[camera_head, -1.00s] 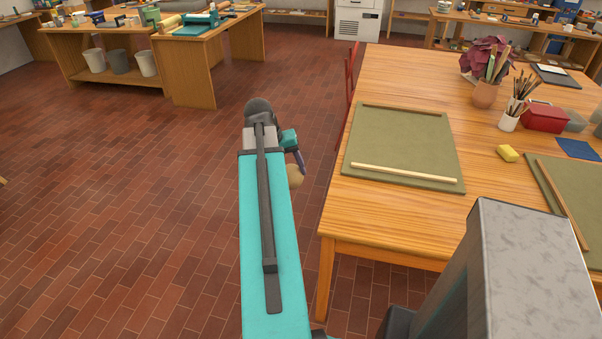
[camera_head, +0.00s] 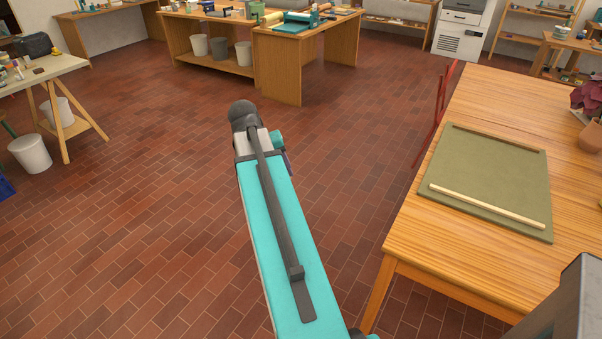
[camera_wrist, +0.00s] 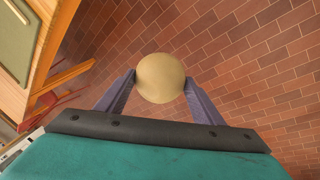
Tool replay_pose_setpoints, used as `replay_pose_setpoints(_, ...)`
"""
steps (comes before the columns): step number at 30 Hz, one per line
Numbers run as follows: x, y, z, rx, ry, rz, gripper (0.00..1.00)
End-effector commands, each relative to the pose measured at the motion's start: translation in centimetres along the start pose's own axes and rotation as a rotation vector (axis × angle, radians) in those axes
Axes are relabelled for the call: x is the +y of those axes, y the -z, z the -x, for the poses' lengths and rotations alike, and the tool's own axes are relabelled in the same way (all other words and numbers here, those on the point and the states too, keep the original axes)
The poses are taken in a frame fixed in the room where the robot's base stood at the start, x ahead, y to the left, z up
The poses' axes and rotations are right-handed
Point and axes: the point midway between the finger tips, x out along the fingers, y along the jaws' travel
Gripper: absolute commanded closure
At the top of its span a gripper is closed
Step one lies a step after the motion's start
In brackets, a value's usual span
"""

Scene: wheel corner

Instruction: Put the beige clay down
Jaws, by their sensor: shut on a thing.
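The beige clay (camera_wrist: 160,78) is a rounded lump held between the two fingers of my gripper (camera_wrist: 160,84) in the wrist view. My gripper is shut on it, one finger on each side. Below the clay in that view is only brick floor. In the head view my arm reaches forward over the floor, left of the wooden table (camera_head: 405,245). The arm hides the clay and most of the gripper there.
A green board (camera_head: 480,180) with two wooden strips lies on the table at right. A red chair (camera_head: 437,110) stands at its far side. A workbench (camera_head: 285,70) with buckets stands at the back, a trestle table (camera_head: 50,72) at left. Open floor lies between.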

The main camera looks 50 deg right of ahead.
Motion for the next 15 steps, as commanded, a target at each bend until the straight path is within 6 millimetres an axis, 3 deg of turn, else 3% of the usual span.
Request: replay_pose_setpoints(15, -13.8, -1.2, 5.6, 0.07, 0.034, 0.221, 0.78)
